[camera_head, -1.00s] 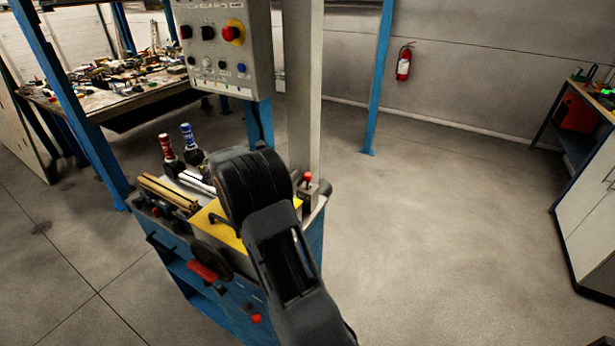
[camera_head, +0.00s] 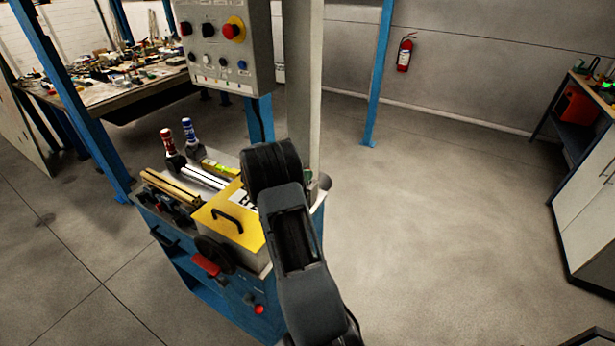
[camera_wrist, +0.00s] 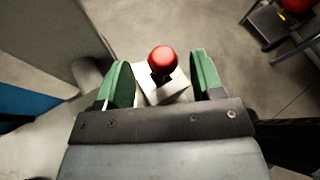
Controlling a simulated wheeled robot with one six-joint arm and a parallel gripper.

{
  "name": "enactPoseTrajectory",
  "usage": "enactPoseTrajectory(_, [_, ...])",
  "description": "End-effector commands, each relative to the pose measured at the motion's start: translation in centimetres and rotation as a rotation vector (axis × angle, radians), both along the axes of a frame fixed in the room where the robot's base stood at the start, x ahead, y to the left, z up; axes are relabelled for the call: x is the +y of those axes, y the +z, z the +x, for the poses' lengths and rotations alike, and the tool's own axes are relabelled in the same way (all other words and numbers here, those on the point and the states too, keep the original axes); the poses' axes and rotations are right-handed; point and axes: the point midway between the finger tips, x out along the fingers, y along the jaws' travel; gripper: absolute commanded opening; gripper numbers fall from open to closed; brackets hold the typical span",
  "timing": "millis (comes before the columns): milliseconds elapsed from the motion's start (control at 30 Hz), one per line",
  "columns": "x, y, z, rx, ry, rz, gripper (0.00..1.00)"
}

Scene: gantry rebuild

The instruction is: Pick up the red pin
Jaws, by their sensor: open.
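The red pin (camera_wrist: 162,60) has a round red head and sits in a small pale block (camera_wrist: 166,88). It shows in the wrist view, between and a little beyond the green fingertips of my gripper (camera_wrist: 160,80). The fingers are apart, with a gap on each side of the pin, and nothing is held. In the head view my arm hides the pin, and only a bit of green finger of my gripper (camera_head: 308,176) shows beside the post.
A blue machine cart (camera_head: 215,290) carries a yellow cover (camera_head: 222,212), brass bars (camera_head: 168,188) and red and blue-topped bottles. A pale post (camera_head: 303,80) and a control box (camera_head: 222,45) rise close to my arm. Open floor lies to the right.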

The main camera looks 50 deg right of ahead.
Motion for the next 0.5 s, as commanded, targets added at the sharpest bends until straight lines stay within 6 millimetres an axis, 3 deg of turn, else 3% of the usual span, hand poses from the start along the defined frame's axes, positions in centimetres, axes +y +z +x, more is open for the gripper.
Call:
enactPoseTrajectory(300, [-3.6, -1.1, -1.4, 0.001, -0.002, 0.001, 0.61])
enactPoseTrajectory(500, [-3.8, -1.3, -1.4, 0.0, 0.0, 0.0, 0.61])
